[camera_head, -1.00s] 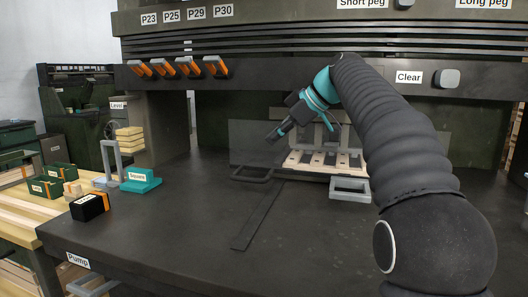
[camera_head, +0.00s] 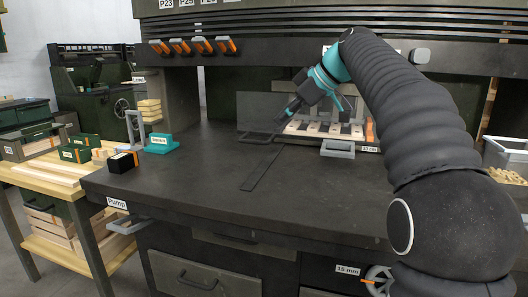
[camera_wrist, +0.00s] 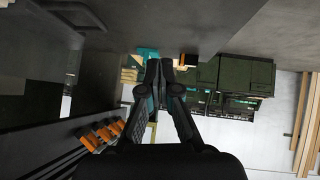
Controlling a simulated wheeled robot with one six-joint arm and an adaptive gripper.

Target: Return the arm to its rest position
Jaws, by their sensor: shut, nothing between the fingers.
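My arm rises from the lower right of the head view and bends over toward the back of the dark bench (camera_head: 215,190). My gripper (camera_head: 280,121) is at its end, pointing down and left above the rear of the bench, in front of the wooden slatted piece (camera_head: 318,129). In the wrist view the two fingers of my gripper (camera_wrist: 159,65) meet at their tips, with nothing held between them.
A grey handle-like frame (camera_head: 338,149) and a dark flat strip (camera_head: 263,168) lie near the gripper. A teal square holder (camera_head: 160,144) and a black box (camera_head: 122,162) stand at the left. A shelf with orange-tipped levers (camera_head: 202,46) overhangs the back. The front middle bench is clear.

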